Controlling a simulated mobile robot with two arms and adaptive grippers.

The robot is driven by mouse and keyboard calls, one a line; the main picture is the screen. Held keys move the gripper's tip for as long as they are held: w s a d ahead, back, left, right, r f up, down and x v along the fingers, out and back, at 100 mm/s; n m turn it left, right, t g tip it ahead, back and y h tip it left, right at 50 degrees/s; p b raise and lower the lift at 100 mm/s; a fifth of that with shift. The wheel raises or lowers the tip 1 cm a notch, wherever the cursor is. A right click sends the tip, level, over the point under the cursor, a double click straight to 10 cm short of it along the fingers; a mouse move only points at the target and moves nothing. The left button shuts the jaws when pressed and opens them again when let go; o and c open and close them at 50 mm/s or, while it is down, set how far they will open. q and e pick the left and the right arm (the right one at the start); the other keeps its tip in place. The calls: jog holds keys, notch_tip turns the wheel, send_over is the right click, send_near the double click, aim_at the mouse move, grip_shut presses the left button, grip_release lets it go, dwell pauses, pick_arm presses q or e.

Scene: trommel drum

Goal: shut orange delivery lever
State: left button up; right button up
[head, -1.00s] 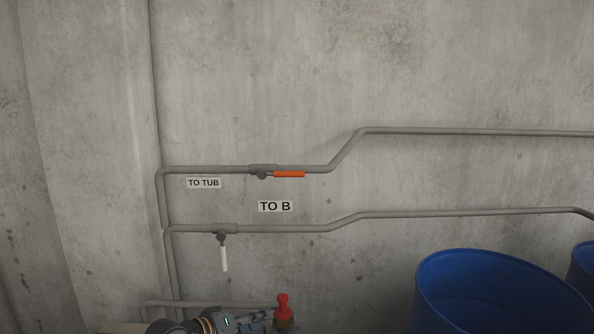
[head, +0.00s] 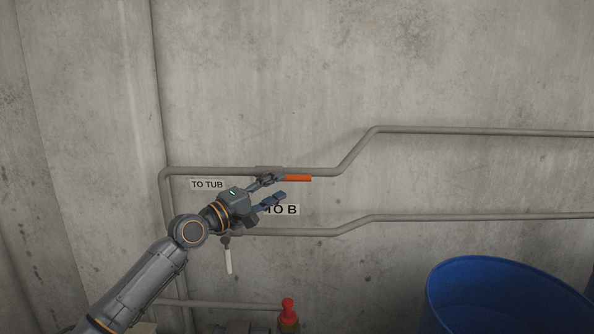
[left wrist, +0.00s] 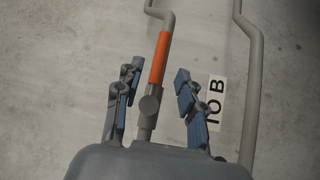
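The orange delivery lever (head: 298,178) lies level along the upper pipe (head: 215,170), in line with it, on a grey valve. My left gripper (head: 275,191) is open near the valve, its fingers pointing right; in the head view they cover part of the valve. In the left wrist view the orange lever (left wrist: 159,58) stands between and beyond the two fingertips (left wrist: 158,85), with the grey valve pivot (left wrist: 150,103) between the fingers. No contact with the lever shows. My right gripper is not in view.
A white lever (head: 228,260) hangs down from the lower pipe (head: 310,232). Labels read "TO TUB" (head: 207,184) and "TO B" (head: 290,210), the latter partly covered. A red fitting (head: 289,310) and a blue barrel (head: 500,290) are below. Concrete wall lies behind.

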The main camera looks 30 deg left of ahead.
aim_at(292, 179)
pick_arm(q)
jog(key=p+x, duration=0.2)
jog(key=x, duration=0.4)
jog(key=shift+w+r, duration=0.15)
jog(key=shift+w, duration=0.05)
jog(key=shift+w+d+p, duration=0.2)
jog(key=shift+w+p, duration=0.1)
jog(key=shift+w, duration=0.1)
grip_shut()
